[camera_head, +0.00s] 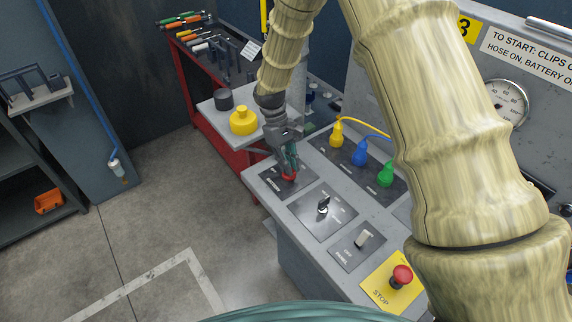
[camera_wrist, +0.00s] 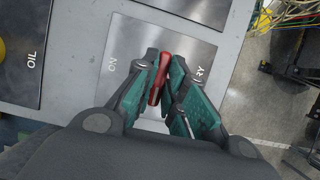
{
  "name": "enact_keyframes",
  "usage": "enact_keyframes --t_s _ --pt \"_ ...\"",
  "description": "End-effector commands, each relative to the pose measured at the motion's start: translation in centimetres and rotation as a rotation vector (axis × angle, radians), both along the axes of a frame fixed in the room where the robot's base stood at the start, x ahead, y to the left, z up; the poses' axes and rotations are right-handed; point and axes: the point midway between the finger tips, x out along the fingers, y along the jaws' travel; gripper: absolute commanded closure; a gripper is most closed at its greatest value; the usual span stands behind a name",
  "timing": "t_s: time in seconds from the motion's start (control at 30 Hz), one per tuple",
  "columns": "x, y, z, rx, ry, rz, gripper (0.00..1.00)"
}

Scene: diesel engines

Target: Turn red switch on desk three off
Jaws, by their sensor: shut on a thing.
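The red switch (camera_head: 289,176) sits on a metal plate at the far left corner of the grey desk (camera_head: 262,184). In the wrist view the red switch handle (camera_wrist: 159,78) stands between the two fingers, beside the word "ON". My gripper (camera_head: 289,165) is over the plate and shut on the red switch; in the wrist view its green-padded fingers (camera_wrist: 166,88) press on both sides of it. The fingers hide the switch's base and part of the plate's lettering. A yellow sign with "3" (camera_head: 466,29) is on the panel behind the desk.
A black key switch (camera_head: 323,205), a light toggle (camera_head: 364,239) and a red stop button (camera_head: 401,276) line the desk's front. Yellow (camera_head: 336,135), blue (camera_head: 360,153) and green (camera_head: 386,174) plugs stand behind. A shelf with a yellow item (camera_head: 243,121) is close by on the left.

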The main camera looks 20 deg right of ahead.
Motion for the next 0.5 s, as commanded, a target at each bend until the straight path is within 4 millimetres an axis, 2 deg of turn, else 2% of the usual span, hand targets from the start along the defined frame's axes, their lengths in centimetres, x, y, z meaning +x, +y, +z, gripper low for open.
enact_keyframes --t_s 0.47,0.5 --pt "-0.16 0.10 -0.16 0.002 0.003 0.013 1.00" --pt "-0.16 0.10 -0.16 0.002 0.003 0.012 0.82"
